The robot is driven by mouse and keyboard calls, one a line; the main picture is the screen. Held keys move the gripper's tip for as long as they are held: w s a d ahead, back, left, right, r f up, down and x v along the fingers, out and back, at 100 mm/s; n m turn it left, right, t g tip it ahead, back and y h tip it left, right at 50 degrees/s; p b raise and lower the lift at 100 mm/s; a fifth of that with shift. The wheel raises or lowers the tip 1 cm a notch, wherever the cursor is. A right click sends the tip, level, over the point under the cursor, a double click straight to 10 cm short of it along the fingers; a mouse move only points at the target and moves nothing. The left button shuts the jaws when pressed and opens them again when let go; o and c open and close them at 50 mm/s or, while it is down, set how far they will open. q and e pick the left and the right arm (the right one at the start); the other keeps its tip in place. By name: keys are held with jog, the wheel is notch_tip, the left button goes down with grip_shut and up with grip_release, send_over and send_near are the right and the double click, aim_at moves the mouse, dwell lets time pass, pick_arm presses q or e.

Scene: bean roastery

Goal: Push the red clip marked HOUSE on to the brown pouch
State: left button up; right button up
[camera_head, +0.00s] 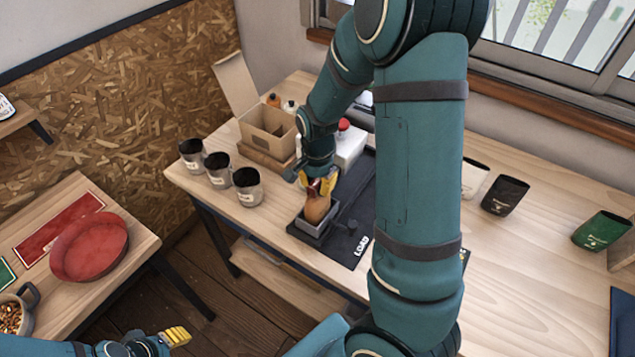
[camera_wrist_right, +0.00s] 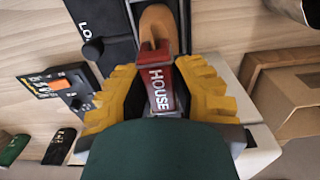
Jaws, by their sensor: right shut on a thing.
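My right gripper (camera_head: 320,186) points down over the brown pouch (camera_head: 317,207) and is shut on the red clip (camera_head: 313,184). In the right wrist view the clip (camera_wrist_right: 161,86) lies between the yellow fingers of the right gripper (camera_wrist_right: 160,92), its white HOUSE lettering showing. The clip's far end overlaps the top of the brown pouch (camera_wrist_right: 156,22); I cannot tell how far it is on. The pouch stands in a grey holder (camera_head: 312,228). My left gripper (camera_head: 175,337) is low at the left, away from the bench; its opening is unclear.
The holder is on a black mat (camera_head: 349,225) marked LOAD. Several metal cups, one of them a cup (camera_head: 247,187), and a cardboard box (camera_head: 268,128) stand left of it. A black pouch (camera_head: 505,195) and a green pouch (camera_head: 601,231) stand at right. Bare bench lies in front of them.

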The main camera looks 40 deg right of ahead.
dwell(0.3)
jog(key=o, duration=1.4)
jog(key=shift+r, duration=0.15)
jog(key=shift+r+p, duration=2.25)
jog(key=shift+r, duration=1.1)
